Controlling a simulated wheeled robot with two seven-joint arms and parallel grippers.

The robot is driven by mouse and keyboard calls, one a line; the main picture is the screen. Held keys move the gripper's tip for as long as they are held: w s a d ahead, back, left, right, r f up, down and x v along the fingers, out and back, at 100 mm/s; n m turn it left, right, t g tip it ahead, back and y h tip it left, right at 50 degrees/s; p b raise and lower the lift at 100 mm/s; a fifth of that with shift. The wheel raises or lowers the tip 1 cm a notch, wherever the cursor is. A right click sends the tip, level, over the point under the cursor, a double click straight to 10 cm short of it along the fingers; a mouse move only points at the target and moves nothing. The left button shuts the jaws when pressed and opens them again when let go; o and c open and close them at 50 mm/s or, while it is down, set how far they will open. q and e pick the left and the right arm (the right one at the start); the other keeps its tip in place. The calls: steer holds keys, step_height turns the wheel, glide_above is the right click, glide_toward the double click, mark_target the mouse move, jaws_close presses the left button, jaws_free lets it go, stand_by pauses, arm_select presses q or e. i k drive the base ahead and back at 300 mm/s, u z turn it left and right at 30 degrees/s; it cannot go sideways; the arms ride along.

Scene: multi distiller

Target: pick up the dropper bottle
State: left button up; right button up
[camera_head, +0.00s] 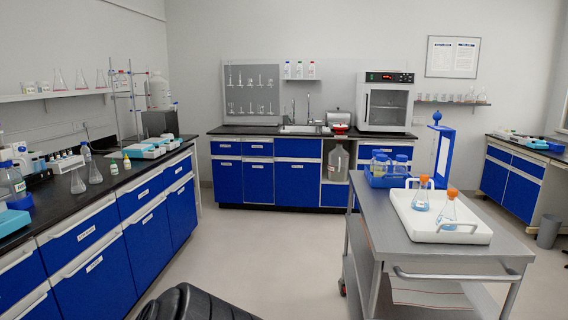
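Two small bottles stand on the dark top of the left bench, near its front edge: a pale bottle (114,170) and a green-and-white bottle (127,162) just behind it to the right. They are too small for me to tell which is a dropper bottle. Neither of my grippers shows in the head view.
Glass flasks (95,173) stand left of the small bottles, and blue-and-white trays (145,151) lie behind them. A metal cart (385,235) with a white tray (470,236) holding orange-capped flasks stands at right. The floor (270,245) between is clear.

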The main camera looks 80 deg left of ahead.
mark_target(114, 167)
steer(key=u, duration=3.05)
steer(key=i, duration=5.45)
steer(key=z, duration=1.45)
